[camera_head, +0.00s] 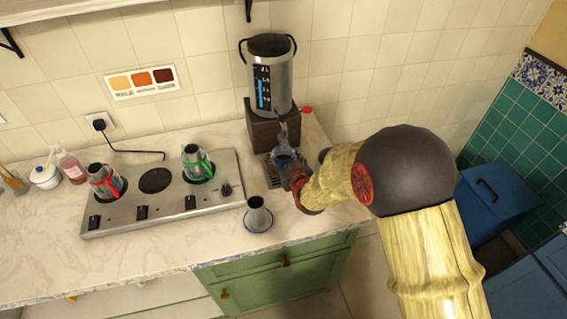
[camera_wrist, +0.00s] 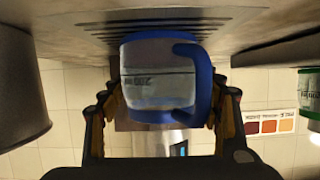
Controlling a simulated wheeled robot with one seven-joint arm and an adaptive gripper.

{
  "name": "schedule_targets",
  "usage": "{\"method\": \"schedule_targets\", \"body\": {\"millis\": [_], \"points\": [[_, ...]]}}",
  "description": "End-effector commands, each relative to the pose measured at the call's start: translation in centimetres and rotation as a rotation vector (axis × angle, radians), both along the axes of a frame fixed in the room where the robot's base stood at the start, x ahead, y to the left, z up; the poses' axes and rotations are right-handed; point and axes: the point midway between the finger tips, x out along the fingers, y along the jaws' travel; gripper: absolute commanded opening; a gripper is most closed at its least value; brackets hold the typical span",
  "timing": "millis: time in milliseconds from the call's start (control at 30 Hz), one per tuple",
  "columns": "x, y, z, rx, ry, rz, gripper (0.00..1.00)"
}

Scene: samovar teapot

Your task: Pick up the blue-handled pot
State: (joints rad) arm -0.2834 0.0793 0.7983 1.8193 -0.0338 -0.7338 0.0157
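The blue-handled pot (camera_head: 284,157) is a clear vessel with a blue rim and handle. It stands on the slotted drip tray (camera_head: 271,178) under the samovar's tap. In the wrist view, which is upside down, the pot (camera_wrist: 158,80) fills the middle, with its handle at the right. My gripper (camera_head: 291,176) is at the pot's near right side. In the wrist view my gripper's fingers (camera_wrist: 165,115) are spread on either side of the pot, and the left one shows a small gap. Contact at the handle side is unclear.
The samovar (camera_head: 271,80) stands on a wooden block (camera_head: 277,128) behind the pot. A grey cup (camera_head: 258,214) on a saucer is close at the front left. The hob (camera_head: 160,200) holds a red-marked pot (camera_head: 104,181) and a green-marked pot (camera_head: 196,163).

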Motion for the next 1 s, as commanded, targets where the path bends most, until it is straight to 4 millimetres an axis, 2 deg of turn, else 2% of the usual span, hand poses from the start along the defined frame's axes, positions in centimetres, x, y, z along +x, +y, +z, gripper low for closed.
{"method": "schedule_targets", "body": {"millis": [600,1000], "points": [[-0.02,-0.01,-0.02,0.0,0.0,0.0,0.26],[0.07,0.02,0.85,0.001,-0.003,0.0,0.26]]}}
